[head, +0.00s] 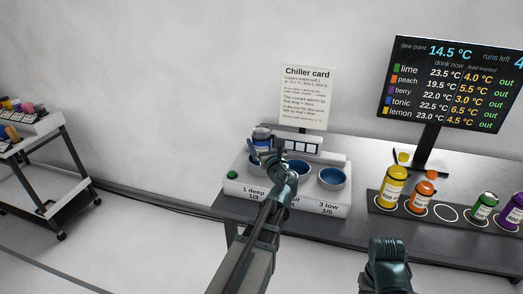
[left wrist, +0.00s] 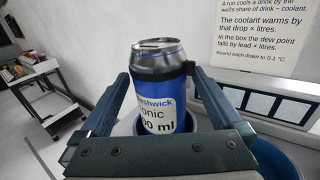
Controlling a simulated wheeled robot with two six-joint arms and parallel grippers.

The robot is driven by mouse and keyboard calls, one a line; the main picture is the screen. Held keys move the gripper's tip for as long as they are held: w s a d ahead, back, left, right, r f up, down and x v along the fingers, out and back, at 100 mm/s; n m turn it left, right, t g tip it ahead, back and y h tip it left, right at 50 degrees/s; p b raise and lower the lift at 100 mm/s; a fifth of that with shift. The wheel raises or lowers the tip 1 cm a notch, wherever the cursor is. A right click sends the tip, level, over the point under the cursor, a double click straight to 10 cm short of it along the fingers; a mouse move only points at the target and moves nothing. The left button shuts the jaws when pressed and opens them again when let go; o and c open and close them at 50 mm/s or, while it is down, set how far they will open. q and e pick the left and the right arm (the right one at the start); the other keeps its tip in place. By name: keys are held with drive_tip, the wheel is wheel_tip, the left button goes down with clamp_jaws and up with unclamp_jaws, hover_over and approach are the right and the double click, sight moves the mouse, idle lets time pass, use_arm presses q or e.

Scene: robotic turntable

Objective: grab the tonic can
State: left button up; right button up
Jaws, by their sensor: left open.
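The blue tonic can (head: 262,137) with a silver top stands upright in the left well, marked "1 deep", of the white chiller box (head: 335,196). In the left wrist view the can (left wrist: 160,85) shows part of its white label and a dark band near its top. My left gripper (head: 267,154) is open, with one finger on each side of the can. In the left wrist view a gap shows beside the can, and I cannot tell if either finger touches it. My right gripper (head: 390,262) shows at the bottom, away from the can; its jaws are unclear.
Two blue wells, one (head: 332,178) at the right, lie beside the can. A chiller card (head: 307,95) stands behind. Yellow (head: 392,187), orange (head: 422,190), green (head: 484,207) and purple (head: 510,212) drinks stand on a dark strip at right, below a display (head: 455,82).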

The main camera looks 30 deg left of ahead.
use_arm(q)
drive_tip(key=x, duration=0.5)
drive_tip(key=shift+f, duration=0.15)
drive_tip(key=shift+c, duration=0.3)
clamp_jaws()
